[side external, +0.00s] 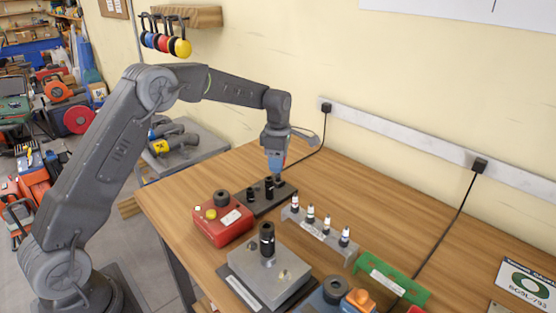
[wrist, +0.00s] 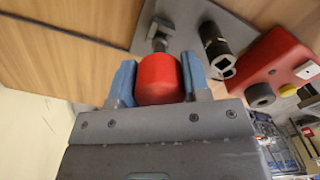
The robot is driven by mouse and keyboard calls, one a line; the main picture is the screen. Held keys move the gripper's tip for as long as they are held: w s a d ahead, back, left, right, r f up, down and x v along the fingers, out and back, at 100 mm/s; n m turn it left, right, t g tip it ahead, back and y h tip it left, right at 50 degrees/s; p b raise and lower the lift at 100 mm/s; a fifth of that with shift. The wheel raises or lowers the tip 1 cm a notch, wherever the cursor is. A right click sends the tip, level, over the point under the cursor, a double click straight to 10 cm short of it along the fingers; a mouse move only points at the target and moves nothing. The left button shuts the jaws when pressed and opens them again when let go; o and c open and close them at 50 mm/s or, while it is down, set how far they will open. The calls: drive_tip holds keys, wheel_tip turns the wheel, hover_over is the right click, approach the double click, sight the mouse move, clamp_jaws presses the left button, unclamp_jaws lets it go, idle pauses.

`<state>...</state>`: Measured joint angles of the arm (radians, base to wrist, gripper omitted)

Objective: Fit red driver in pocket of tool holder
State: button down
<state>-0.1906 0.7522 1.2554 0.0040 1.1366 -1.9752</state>
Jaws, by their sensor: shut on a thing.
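My gripper (wrist: 158,82) has blue fingers closed on the red driver (wrist: 158,76), whose rounded red body shows between them in the wrist view. A grey metal piece (wrist: 160,36) shows just beyond the driver; I cannot tell whether it belongs to it. In the side view my gripper (side external: 275,165) is low over the back of a dark plate with black sockets (side external: 262,204), which looks like the tool holder. The same plate (wrist: 192,16) and a black socket (wrist: 215,48) show in the wrist view. The driver's lower end is hidden, so I cannot tell whether it is in a pocket.
A red box with a dark knob (side external: 222,220) stands close by the plate. A grey rack of several small bits (side external: 318,232), a grey block with a black socket (side external: 268,270) and a green bracket (side external: 392,278) stand nearer the front.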

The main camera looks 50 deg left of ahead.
drive_tip(key=shift+f, duration=0.3)
idle(0.4)
drive_tip(key=shift+f, duration=0.35)
drive_tip(key=shift+f, duration=0.15)
drive_tip(key=c, duration=0.5)
unclamp_jaws()
drive_tip(key=shift+r, duration=3.55)
